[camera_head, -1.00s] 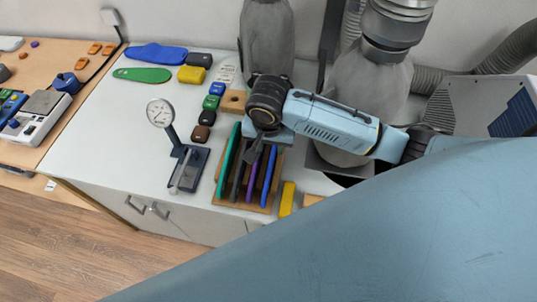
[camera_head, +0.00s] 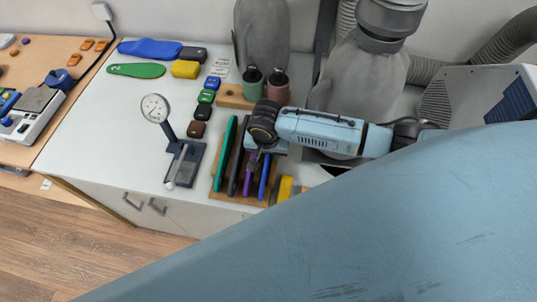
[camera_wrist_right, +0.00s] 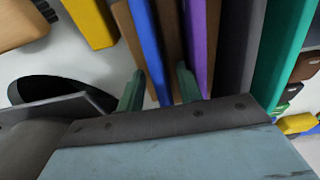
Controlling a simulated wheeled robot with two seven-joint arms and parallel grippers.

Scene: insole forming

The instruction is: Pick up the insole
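A blue insole (camera_head: 152,49) and a green insole (camera_head: 136,70) lie flat at the back left of the white table. A wooden rack (camera_head: 222,197) holds upright slabs: green (camera_head: 225,153), dark grey (camera_head: 237,160), purple (camera_head: 250,172) and blue (camera_head: 265,178); I cannot tell if these are insoles. My right gripper (camera_head: 255,160) points down over the rack. In the right wrist view its two green fingertips (camera_wrist_right: 160,75) are apart, with the near end of the blue slab (camera_wrist_right: 148,45) appearing between them; contact cannot be told. My left gripper is out of view.
A dial gauge stand (camera_head: 185,163) stands left of the rack and a yellow block (camera_head: 285,188) right of it. Two bottles (camera_head: 252,82) (camera_head: 277,87) stand in a wooden holder behind. Several small coloured blocks (camera_head: 204,112) line the table. The table's left front is clear.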

